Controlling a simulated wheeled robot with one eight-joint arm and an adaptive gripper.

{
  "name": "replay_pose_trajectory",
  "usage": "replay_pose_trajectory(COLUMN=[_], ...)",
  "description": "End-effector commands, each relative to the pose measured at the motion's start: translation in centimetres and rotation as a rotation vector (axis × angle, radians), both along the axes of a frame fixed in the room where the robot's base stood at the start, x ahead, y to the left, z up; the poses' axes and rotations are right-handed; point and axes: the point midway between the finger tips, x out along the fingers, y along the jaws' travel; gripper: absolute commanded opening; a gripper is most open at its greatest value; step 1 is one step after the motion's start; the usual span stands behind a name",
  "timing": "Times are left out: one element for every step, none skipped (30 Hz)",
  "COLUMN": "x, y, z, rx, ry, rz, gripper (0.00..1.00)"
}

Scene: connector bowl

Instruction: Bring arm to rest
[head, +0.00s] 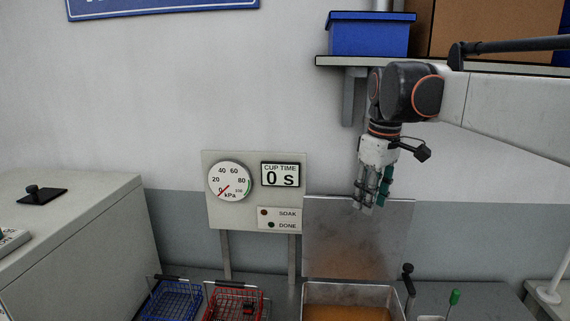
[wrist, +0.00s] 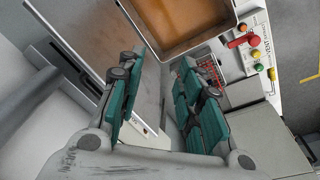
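My gripper (head: 368,206) hangs from my raised arm at the right of the head view, pointing down in front of the back wall. It is above and behind an open metal tank (head: 352,288) of orange-brown liquid. In the wrist view my gripper (wrist: 163,62) has its two teal-padded fingers apart, with nothing between them. The tank (wrist: 245,12) shows beyond the fingertips in the wrist view.
A gauge panel (head: 213,217) reads "0 s", its needle near zero. A blue basket (head: 172,300) and a red basket (head: 237,303) stand left of the tank. A shelf (head: 340,62) carries a blue bin (head: 368,37) close to my arm. A grey cabinet (head: 85,245) stands left.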

Motion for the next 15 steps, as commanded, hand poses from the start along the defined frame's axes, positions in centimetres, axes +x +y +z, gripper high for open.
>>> replay_pose_trajectory(x=[-1.7, -2.5, -3.6, -4.4, -5.2, -6.3, -7.2, -8.0, -9.1, -10.0, -10.8, -11.9, -12.7, -13.5, -14.6], y=[-0.1, -0.1, -0.1, -0.1, -0.2, -0.2, -0.2, -0.2, -0.3, -0.3, -0.3, -0.4, -0.4, -0.4, -0.4], z=[-1.4, -1.9, -2.7, -3.3, -3.8, -4.7, -5.4, -6.1, -7.0, -7.8, -8.6, -9.7, -10.6, -11.5, -12.6], rx=[0.004, 0.007, 0.011, 0.015, 0.018, 0.025, 0.029, 0.034, 0.042, 0.048, 0.054, 0.063, 0.07, 0.078, 0.088], ry=[-0.025, -0.041, -0.061, -0.078, -0.092, -0.114, -0.129, -0.145, -0.166, -0.181, -0.197, -0.217, -0.233, -0.248, -0.268], rz=[-0.034, -0.058, -0.087, -0.11, -0.132, -0.161, -0.183, -0.206, -0.234, -0.256, -0.277, -0.306, -0.328, -0.349, -0.377], gripper=[0.33, 0.33, 0.33, 0.33, 0.33, 0.33, 0.33, 0.33, 0.33, 0.33, 0.33, 0.33, 0.33, 0.33, 0.33])
